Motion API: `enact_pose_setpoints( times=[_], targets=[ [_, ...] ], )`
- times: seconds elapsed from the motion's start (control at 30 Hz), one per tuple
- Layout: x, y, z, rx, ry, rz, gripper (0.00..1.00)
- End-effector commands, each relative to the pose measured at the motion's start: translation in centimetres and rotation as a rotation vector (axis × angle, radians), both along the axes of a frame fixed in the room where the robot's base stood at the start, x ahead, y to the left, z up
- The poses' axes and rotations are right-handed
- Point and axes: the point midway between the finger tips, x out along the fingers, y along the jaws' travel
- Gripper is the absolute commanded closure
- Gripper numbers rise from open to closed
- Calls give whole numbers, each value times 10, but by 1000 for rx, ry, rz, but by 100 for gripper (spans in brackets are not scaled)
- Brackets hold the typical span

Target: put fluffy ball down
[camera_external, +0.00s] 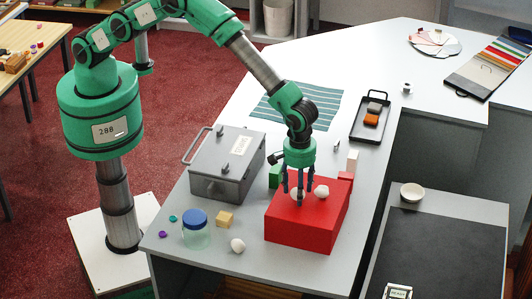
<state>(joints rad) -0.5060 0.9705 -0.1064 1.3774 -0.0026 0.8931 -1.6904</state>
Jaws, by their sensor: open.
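My gripper (298,199) is open and points down over the top of a red box (300,236). A small white ball (296,191) shows between its fingers, partly hidden by them, and seems to rest on the box top. A second white ball (321,192) sits on the box just right of the fingers. A third whitish rounded thing (238,245) lies on the counter left of the box. At this size I cannot tell which of them is fluffy.
A grey metal case (226,170) stands left of the red box. Green, white and red blocks stand close behind the box. A black tray (358,131) lies farther back.

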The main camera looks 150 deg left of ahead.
Motion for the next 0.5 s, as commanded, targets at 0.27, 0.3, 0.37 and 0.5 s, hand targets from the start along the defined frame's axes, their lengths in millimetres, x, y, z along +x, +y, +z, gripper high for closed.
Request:
enact_pose_setpoints(
  times=[0.27, 0.3, 0.37, 0.5],
  targets=[
    [1, 0, 10, 2, -2, 0, 47],
    [1, 0, 13, 2, -2, 0, 47],
    [0, 0, 19, 1, -2, 0, 47],
    [1, 1, 38, 2, -3, 0, 47]
  ],
)
